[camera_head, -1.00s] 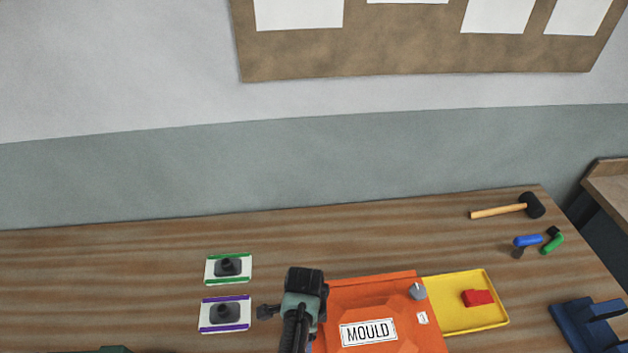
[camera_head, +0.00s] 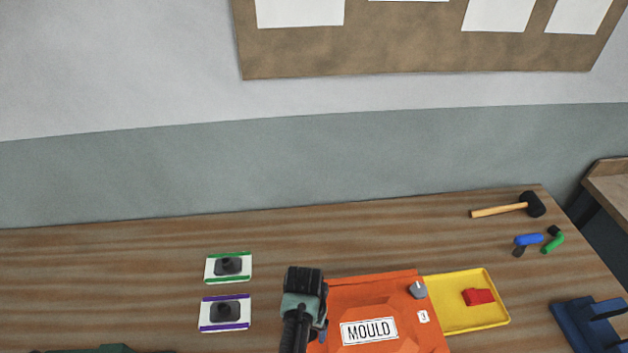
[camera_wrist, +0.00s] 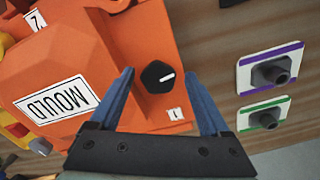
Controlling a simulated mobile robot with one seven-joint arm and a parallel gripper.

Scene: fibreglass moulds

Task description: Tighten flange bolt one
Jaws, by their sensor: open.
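Flange bolt one is a black knob-like head (camera_wrist: 158,77) with a white mark, on the orange mould (camera_wrist: 92,45) beside a label "1" (camera_wrist: 175,113) in the wrist view. My gripper (camera_wrist: 160,73) is open, its two blue fingers on either side of the bolt head in the picture. I cannot tell whether they touch it. In the head view the mould (camera_head: 385,288) lies on the bench, and my arm hides its left corner and this bolt. A grey bolt head (camera_head: 418,290) sits by label "3" (camera_head: 423,316).
A yellow tray (camera_head: 453,324) holding a red block (camera_head: 479,296) is right of the mould. Purple-edged (camera_head: 236,326) and green-edged (camera_head: 213,277) plates with black sockets lie left. A mallet (camera_head: 500,210), blue-handled (camera_head: 528,240) and green-handled (camera_head: 554,244) tools lie back right.

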